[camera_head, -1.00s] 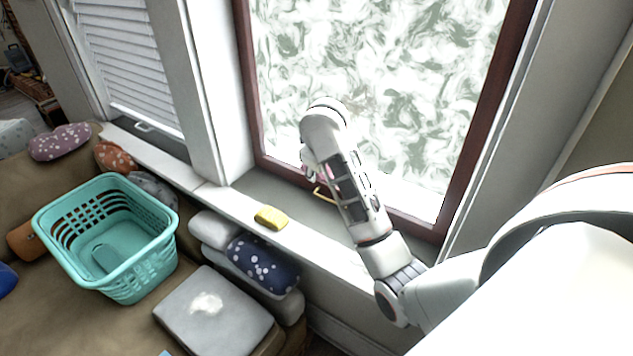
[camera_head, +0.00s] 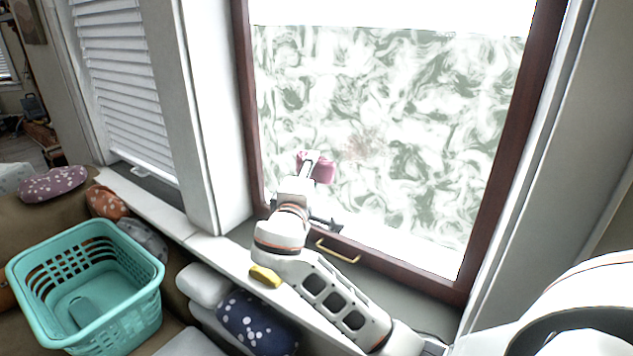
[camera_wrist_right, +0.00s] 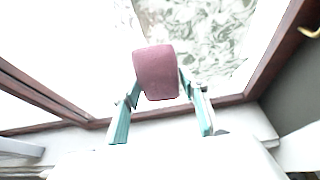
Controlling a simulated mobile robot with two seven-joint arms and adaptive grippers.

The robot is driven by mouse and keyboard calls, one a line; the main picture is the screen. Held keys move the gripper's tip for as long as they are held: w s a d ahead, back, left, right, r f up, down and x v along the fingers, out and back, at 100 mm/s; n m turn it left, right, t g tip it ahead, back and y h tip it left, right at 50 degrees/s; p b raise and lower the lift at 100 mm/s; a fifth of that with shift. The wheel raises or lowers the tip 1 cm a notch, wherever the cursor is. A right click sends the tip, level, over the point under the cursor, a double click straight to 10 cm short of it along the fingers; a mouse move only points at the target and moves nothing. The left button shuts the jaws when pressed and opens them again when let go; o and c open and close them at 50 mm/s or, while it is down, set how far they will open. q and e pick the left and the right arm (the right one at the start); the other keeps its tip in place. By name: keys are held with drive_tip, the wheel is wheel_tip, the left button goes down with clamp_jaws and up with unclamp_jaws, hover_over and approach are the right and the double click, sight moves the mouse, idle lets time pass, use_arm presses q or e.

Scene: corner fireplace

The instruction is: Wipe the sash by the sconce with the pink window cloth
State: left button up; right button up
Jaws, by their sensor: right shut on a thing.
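My right gripper (camera_head: 309,164) is shut on the pink window cloth (camera_head: 324,168), a folded pad. The cloth is in front of the lower left part of the glass; I cannot tell whether it touches the glass. In the right wrist view, the cloth (camera_wrist_right: 157,70) sits between the teal fingers. The window sash (camera_head: 497,165) has a dark red-brown frame, and its glass shows swirling green and white. A faint brownish smudge (camera_head: 366,146) lies on the glass, right of the cloth. No sconce is in view. My left gripper is out of view.
A brass handle (camera_head: 338,251) is on the lower sash rail. A teal basket (camera_head: 137,315) and cushions (camera_head: 257,322) are at lower left. A white post borders the window's left side.

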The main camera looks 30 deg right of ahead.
sight(335, 154)
use_arm(q)
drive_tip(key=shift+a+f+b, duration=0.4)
drive_tip(key=shift+b, duration=0.2)
use_arm(e)
drive_tip(key=d, duration=0.1)
drive_tip(key=w+d, duration=0.1)
drive_tip(key=d, duration=0.1)
drive_tip(key=w+d, duration=0.1)
drive_tip(key=d, duration=0.1)
drive_tip(key=shift+d, duration=0.2)
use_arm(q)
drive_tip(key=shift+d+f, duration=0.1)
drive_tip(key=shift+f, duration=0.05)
use_arm(e)
drive_tip(key=shift+w, duration=0.1)
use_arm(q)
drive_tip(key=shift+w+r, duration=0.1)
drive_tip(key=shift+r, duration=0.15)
use_arm(e)
drive_tip(key=shift+w+d, duration=0.35)
drive_tip(key=shift+d, duration=0.5)
